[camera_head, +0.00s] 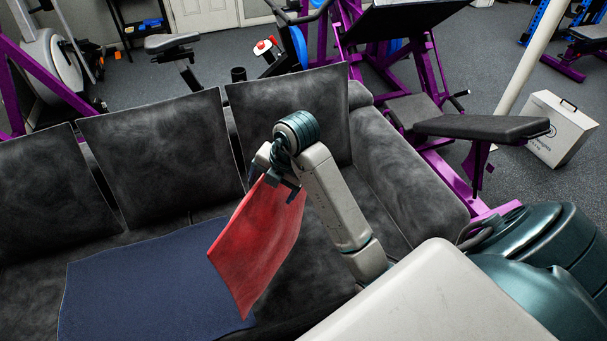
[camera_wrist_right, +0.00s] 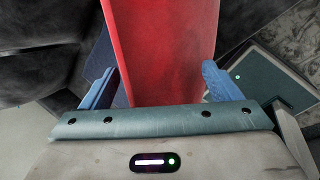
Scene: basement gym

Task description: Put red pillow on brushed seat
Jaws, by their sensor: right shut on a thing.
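The red pillow (camera_head: 258,245) hangs tilted from my right gripper (camera_head: 274,180), which is shut on its upper edge. In the right wrist view the red pillow (camera_wrist_right: 165,45) lies between the two blue fingers of the gripper (camera_wrist_right: 160,85). The dark grey, brushed-looking sofa seat (camera_head: 318,268) is below and behind the pillow. The pillow hides part of the seat and of a dark blue cloth on it. I cannot tell whether the pillow's lower corner touches the cloth. My left gripper is not in view.
The dark blue flat cloth (camera_head: 135,285) covers the middle of the seat. Tall back cushions (camera_head: 160,145) stand along the sofa's rear, and a wide armrest (camera_head: 410,190) bounds its right. Purple gym machines (camera_head: 425,85) and a white box (camera_head: 548,130) stand beyond.

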